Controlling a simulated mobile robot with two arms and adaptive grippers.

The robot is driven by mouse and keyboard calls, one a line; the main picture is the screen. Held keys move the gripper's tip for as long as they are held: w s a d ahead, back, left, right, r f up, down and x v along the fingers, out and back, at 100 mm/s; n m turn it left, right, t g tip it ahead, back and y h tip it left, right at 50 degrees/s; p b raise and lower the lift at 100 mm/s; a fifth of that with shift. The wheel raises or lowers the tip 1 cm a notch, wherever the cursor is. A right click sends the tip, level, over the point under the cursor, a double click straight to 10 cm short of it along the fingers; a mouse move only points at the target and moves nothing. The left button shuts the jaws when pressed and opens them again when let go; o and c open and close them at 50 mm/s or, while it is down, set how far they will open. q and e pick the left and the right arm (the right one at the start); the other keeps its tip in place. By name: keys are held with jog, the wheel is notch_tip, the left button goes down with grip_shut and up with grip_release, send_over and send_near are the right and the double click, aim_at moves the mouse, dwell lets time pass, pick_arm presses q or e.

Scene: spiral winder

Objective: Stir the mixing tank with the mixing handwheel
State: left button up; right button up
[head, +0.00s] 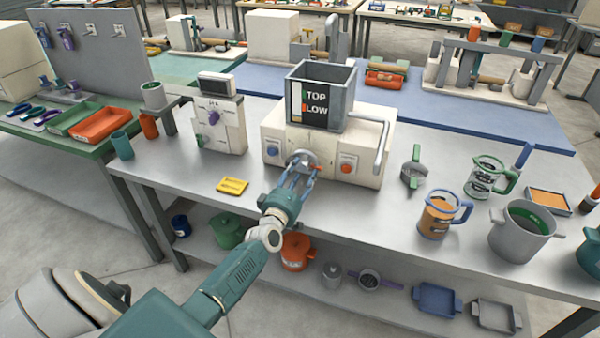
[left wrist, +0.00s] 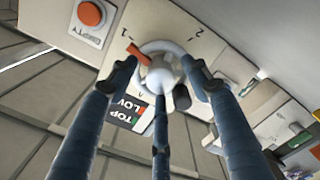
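The mixing tank (head: 338,86) is a grey square hopper on a cream machine, with a window marked TOP and LOW; its contents are hard to make out. The mixing handwheel (head: 302,160) is a grey round hub low on the machine's front. In the left wrist view the hub (left wrist: 162,76) shows between my fingers, with a red pointer by the marks 1 and 2. My left gripper (head: 300,172) is at the hub, its three fingers spread around it. The side fingertips look apart from it; contact of the middle finger is unclear. My right gripper is out of view.
A blue knob (head: 272,151) and an orange button (head: 347,164) flank the hub. A grey lever (head: 382,148) is at the machine's right side. A scoop (head: 414,172), jugs and a pot (head: 520,232) stand at right.

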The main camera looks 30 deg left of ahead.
pick_arm(q)
jog(key=shift+r, duration=0.1)
jog(key=shift+s, duration=0.15)
jog(key=v, duration=1.1)
jog(key=shift+s+d, duration=0.15)
jog(key=shift+s, duration=0.2)
dwell(0.3)
